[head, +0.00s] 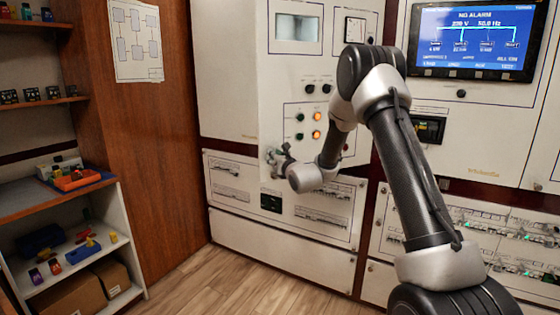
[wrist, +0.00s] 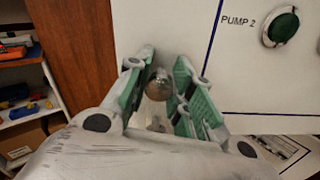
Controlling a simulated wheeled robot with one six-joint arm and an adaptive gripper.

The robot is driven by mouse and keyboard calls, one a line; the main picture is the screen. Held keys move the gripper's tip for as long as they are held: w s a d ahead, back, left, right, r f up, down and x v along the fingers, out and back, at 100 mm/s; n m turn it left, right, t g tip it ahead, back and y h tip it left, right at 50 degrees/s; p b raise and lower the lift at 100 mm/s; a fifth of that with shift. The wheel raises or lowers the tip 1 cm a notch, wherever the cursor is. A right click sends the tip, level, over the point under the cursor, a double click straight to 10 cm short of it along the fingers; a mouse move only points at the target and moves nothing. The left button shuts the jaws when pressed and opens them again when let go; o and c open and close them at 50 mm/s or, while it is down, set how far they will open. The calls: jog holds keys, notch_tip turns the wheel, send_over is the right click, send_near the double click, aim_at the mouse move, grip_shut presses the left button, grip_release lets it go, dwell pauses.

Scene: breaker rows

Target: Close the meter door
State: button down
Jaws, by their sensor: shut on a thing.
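The meter door (head: 290,75) is the cream panel with a small display window at its top and a dial meter beside it. Its left edge seems to stand out from the cabinet front, overlapping the panels behind, so it looks partly open; the exact gap is unclear. My gripper (head: 276,156) is at the door's lower left corner. In the wrist view my gripper (wrist: 160,95) has its green-padded fingers closed around a round metal knob (wrist: 158,88) beside the door's left edge. In the head view the gripper hides the knob.
Lit buttons (head: 317,117) sit on the door, and a green PUMP 2 button (wrist: 282,26) shows in the wrist view. Below is a fixed lower panel (head: 235,205). A screen (head: 475,40) is at right. A shelf unit (head: 70,205) stands at left; bare floor lies between.

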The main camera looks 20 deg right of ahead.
jog(key=shift+w, duration=0.1)
jog(key=c, duration=1.2)
grip_release()
jog(key=s+d, duration=0.1)
jog(key=s, duration=1.1)
jog(key=shift+d, duration=0.35)
